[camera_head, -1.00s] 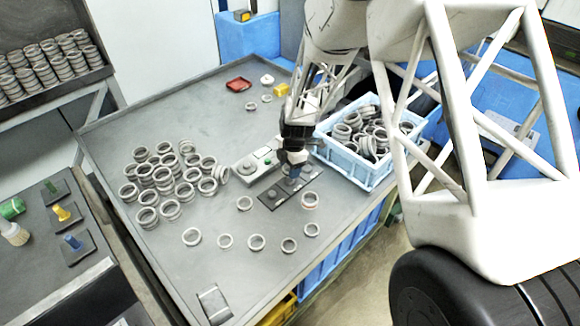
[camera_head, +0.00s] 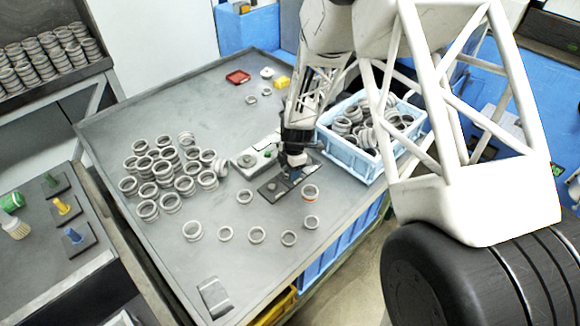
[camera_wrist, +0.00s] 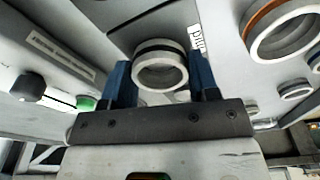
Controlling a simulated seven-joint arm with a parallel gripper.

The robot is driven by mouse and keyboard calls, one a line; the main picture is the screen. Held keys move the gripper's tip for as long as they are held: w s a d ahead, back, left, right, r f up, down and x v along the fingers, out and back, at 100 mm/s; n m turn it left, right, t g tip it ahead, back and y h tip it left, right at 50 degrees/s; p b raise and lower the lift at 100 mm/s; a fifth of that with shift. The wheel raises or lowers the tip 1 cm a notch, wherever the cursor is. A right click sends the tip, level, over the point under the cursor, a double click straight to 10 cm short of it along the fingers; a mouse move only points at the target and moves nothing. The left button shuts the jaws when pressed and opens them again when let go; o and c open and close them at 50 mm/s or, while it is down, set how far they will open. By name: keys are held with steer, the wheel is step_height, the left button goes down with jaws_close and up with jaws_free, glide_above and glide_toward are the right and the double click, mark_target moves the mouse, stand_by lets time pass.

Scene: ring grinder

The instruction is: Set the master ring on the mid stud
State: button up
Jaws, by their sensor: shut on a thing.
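My gripper (camera_wrist: 160,78) has blue fingers shut on a light grey ring with a dark band (camera_wrist: 160,66) in the wrist view. I take this to be the master ring. A stud (camera_head: 272,187) shows at the plate's left part. The label "mid" (camera_wrist: 197,38) shows upside down on the plate beside the ring. The mid stud itself is not visible, so I cannot tell whether the ring is around it.
An orange-banded ring (camera_head: 310,191) lies right of the plate; it also shows in the wrist view (camera_wrist: 262,51). A grey box with a green button (camera_head: 252,161) is close behind the plate. A blue crate of rings (camera_head: 345,157) stands right. Several loose rings lie in front and left.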

steer(key=shift+f, duration=0.1)
stand_by(0.3)
steer(key=o, duration=1.1)
steer(key=shift+w+d+r, duration=0.15)
steer(key=shift+d+r, duration=0.05)
steer(key=shift+r, duration=1.7)
steer(key=shift+w+d+r, duration=0.1)
steer(key=shift+d+r, duration=0.05)
steer(key=shift+r, duration=1.85)
